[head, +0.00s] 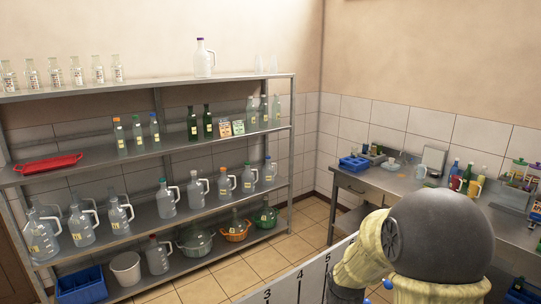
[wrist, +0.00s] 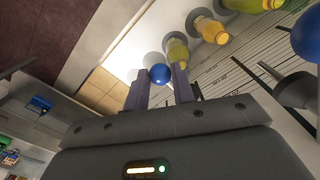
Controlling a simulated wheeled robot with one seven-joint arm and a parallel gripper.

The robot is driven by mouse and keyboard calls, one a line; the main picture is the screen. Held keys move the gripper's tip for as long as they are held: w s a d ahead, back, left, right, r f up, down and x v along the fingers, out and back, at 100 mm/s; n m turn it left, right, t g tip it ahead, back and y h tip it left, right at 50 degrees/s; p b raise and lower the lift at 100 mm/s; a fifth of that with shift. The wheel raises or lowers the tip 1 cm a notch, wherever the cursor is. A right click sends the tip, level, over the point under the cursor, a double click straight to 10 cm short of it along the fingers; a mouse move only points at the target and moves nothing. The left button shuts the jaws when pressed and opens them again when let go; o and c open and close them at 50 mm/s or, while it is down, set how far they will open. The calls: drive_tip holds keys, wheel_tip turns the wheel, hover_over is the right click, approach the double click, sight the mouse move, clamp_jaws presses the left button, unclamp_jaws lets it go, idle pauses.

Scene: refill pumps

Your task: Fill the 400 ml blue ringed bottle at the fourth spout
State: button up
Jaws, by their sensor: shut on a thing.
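In the wrist view my gripper (wrist: 161,78) has a blue ball knob (wrist: 158,73) between its fingertips and is shut on it. In the head view my arm covers the lower right, and the fingers are hidden. The spout panel (head: 284,284) at the bottom shows the numbers 3, 4 and 5; the spouts themselves are hidden. No bottle under the fourth spout can be made out. A blue-topped handled bottle (head: 270,171) stands on the lower shelf, and a small blue-topped bottle (head: 154,130) on the shelf above. Their volume marks are too small to read.
Another blue ball (wrist: 305,38) on a dark handle is close at the right in the wrist view. Yellow and olive containers (wrist: 211,31) stand in a row beyond the fingers. The shelf rack (head: 150,152) holds several bottles. The tiled floor (head: 262,268) is clear before it.

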drive_tip(key=shift+w+r+p, duration=0.1)
drive_tip(key=shift+r+p, duration=2.95)
drive_tip(key=shift+r, duration=0.95)
drive_tip(key=o, duration=0.9)
drive_tip(key=shift+w+f, duration=0.1)
drive_tip(key=shift+f, duration=0.2)
drive_tip(key=shift+r, duration=0.1)
wheel_tip(320, 180, up, 17)
drive_tip(key=b, duration=0.4)
drive_tip(key=shift+r, duration=0.15)
wheel_tip(320, 180, up, 7)
drive_tip(key=p, duration=0.6)
